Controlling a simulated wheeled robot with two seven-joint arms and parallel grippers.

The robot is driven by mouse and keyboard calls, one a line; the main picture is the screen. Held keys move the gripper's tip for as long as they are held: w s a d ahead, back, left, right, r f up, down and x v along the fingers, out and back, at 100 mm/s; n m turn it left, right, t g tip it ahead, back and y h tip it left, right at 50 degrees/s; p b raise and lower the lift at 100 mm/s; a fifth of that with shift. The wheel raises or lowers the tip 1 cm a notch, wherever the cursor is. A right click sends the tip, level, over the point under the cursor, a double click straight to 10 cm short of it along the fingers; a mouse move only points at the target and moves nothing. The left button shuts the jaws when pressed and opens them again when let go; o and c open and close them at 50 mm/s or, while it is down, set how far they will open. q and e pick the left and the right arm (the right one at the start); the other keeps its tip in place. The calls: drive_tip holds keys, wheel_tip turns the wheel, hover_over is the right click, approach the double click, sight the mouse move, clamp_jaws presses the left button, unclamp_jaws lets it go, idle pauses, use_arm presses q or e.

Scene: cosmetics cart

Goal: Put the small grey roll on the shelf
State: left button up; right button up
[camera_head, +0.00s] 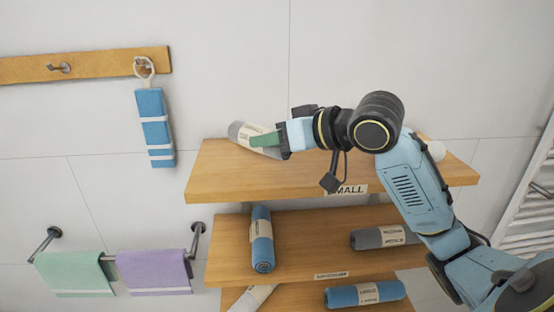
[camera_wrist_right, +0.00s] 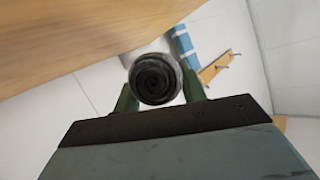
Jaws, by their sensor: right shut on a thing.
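The small grey roll (camera_head: 240,132) has a pale paper band and is between the fingers of my right gripper (camera_head: 268,141), which is shut on it. In the head view it overlaps the back left part of the top wooden shelf (camera_head: 215,173), labelled SMALL. I cannot tell whether it touches the board. In the right wrist view the roll's dark spiral end (camera_wrist_right: 155,78) faces the camera between the green fingers of the right gripper (camera_wrist_right: 160,92). A wooden board (camera_wrist_right: 70,40) is close beside it. My left gripper is not in view.
The middle shelf (camera_head: 300,232) holds a blue roll (camera_head: 262,240) and a grey roll (camera_head: 385,237). The lower shelf has another blue roll (camera_head: 365,294) and a cream roll (camera_head: 254,296). A white item (camera_head: 437,150) is behind my right arm. A blue towel (camera_head: 154,125) hangs left.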

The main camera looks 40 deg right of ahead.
sight(273, 175)
drive_tip(key=shift+w+f, duration=0.15)
drive_tip(key=shift+f, duration=2.05)
drive_tip(key=shift+f, duration=0.2)
drive_tip(key=o, duration=1)
